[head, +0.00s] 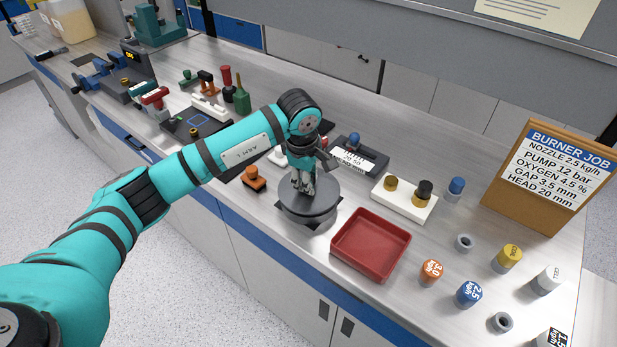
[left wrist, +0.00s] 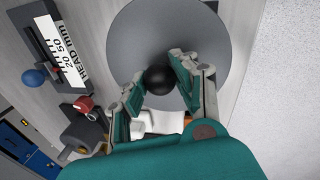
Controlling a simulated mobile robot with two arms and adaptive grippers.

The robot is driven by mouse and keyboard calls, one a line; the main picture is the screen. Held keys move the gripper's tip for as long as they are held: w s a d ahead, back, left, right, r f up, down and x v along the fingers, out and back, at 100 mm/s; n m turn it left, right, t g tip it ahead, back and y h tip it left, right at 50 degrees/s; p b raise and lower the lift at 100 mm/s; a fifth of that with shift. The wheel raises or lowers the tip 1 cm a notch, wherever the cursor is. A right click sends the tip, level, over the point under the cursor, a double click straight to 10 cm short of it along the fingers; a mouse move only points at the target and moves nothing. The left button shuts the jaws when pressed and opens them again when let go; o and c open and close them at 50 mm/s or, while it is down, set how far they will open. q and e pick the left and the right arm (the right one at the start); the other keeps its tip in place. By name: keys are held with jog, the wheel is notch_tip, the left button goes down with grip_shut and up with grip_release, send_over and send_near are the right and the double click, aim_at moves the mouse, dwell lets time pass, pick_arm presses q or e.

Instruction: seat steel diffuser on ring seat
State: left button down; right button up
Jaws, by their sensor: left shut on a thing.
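The steel diffuser (head: 310,209) is a round grey disc in the middle of the bench in the head view. My left gripper (head: 303,188) points down over the disc. Its fingers (left wrist: 155,82) are shut on the knob from both sides. A dark plate (head: 322,225) shows under the disc's front edge. The ring seat is not clearly seen, and I cannot tell whether the disc rests on it. My right gripper is not in view.
A red tray (head: 371,244) stands close right of the disc. Behind are a head gauge (head: 357,157) with a blue knob and a white block (head: 404,198) with brass parts. An orange-brown piece (head: 252,178) lies left. Several labelled caps and a burner job board (head: 538,180) are right.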

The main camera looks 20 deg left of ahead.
pick_arm(q)
jog(key=shift+f+b, duration=0.7)
jog(key=shift+f, duration=0.1)
jog(key=c, duration=0.9)
grip_release()
jog(key=shift+c, duration=0.2)
